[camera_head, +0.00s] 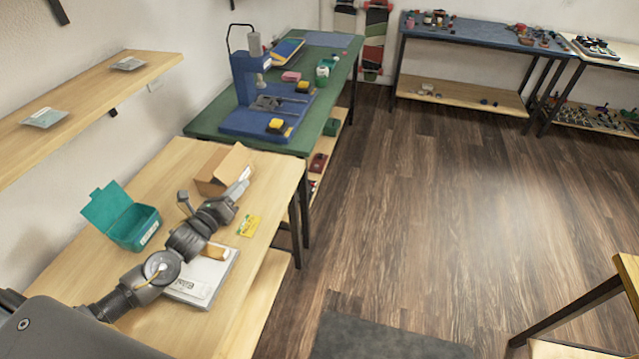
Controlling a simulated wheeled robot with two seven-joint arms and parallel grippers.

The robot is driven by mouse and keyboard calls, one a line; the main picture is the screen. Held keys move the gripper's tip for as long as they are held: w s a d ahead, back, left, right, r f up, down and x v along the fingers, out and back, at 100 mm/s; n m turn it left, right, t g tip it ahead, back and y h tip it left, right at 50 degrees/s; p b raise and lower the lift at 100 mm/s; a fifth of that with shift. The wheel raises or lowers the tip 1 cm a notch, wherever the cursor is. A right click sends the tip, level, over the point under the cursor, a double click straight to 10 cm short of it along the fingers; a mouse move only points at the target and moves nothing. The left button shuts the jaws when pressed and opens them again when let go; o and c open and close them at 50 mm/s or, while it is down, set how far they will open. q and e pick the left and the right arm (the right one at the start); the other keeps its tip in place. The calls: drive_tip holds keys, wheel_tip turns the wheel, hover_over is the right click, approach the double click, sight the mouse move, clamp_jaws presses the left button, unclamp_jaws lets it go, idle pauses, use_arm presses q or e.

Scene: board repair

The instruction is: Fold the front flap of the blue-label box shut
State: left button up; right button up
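A brown cardboard box (212,178) stands at the far end of the near wooden table. One flap (234,163) of it stands raised on its right side. I see no blue label on it from here; its near face is partly behind my arm. My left gripper (242,182) is at the box's near right side, close to the raised flap. Whether it touches the flap, and whether its fingers are apart, is too small to tell. My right gripper is not in view.
A teal bin (138,229) with its lid open stands left of my arm. A yellow card (249,226) and a white printed package (192,288) lie on the wooden table (150,335). A green bench (208,122) with a blue press (247,80) stands beyond.

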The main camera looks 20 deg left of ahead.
use_arm(q)
drive_tip(key=w+d+r+m+g+h, duration=0.1)
drive_tip(key=d+m+h, duration=0.2)
drive_tip(key=d, duration=0.4)
drive_tip(key=w+d+r+m+g+h+b, duration=0.1)
drive_tip(key=w+d+r+m+g+h, duration=0.1)
drive_tip(key=d, duration=0.5)
drive_tip(key=w+d+r+m+g+h+b, duration=0.1)
drive_tip(key=d+m+h, duration=0.2)
drive_tip(key=d+h, duration=0.2)
drive_tip(key=shift+w+d+r+m+g, duration=0.3)
drive_tip(key=shift+w+d+g, duration=0.1)
drive_tip(key=shift+d, duration=1.1)
drive_tip(key=shift+a+f, duration=0.1)
